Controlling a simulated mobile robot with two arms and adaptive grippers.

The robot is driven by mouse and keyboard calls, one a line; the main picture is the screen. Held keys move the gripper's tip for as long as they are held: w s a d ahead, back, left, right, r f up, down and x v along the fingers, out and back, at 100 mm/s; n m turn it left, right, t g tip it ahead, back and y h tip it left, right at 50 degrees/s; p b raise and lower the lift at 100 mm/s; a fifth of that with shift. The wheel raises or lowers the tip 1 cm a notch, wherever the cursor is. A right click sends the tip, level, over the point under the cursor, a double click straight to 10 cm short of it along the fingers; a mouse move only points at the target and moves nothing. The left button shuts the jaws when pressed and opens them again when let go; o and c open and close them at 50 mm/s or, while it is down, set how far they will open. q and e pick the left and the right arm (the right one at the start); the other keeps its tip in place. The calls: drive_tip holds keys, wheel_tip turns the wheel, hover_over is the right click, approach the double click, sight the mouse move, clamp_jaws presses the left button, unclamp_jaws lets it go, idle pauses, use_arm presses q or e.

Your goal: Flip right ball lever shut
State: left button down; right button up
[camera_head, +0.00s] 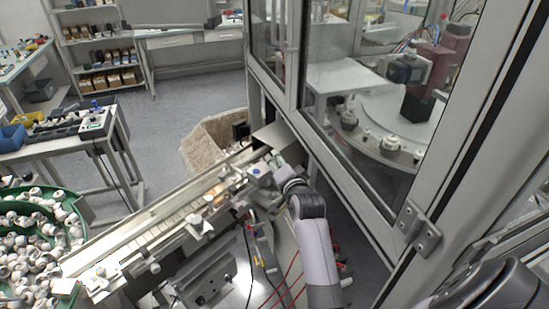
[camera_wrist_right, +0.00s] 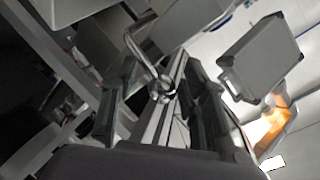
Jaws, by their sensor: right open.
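My right arm reaches up from the bottom of the head view to the far end of the conveyor, with my right gripper (camera_head: 272,163) beside the rail there. In the right wrist view my right gripper (camera_wrist_right: 160,108) is open, one dark finger on each side of a metal rail. A small rounded silver piece on a thin bent rod (camera_wrist_right: 163,88) lies between the fingers, apparently the ball lever. I cannot tell whether it touches a finger or how far it is turned. In the head view the lever cannot be made out. My left gripper is not in view.
The conveyor (camera_head: 150,222) runs diagonally from a green bowl of white caps (camera_head: 72,205) to the glazed machine enclosure (camera_head: 345,165). An orange-lit part (camera_wrist_right: 272,125) and a grey box-shaped part (camera_wrist_right: 262,58) show at right in the wrist view.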

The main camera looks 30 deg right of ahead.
drive_tip(key=shift+s+a+r, duration=0.1)
drive_tip(key=shift+s+r, duration=0.15)
drive_tip(key=shift+c, duration=0.2)
drive_tip(key=shift+w+f, duration=0.1)
drive_tip(key=shift+w, duration=0.05)
clamp_jaws()
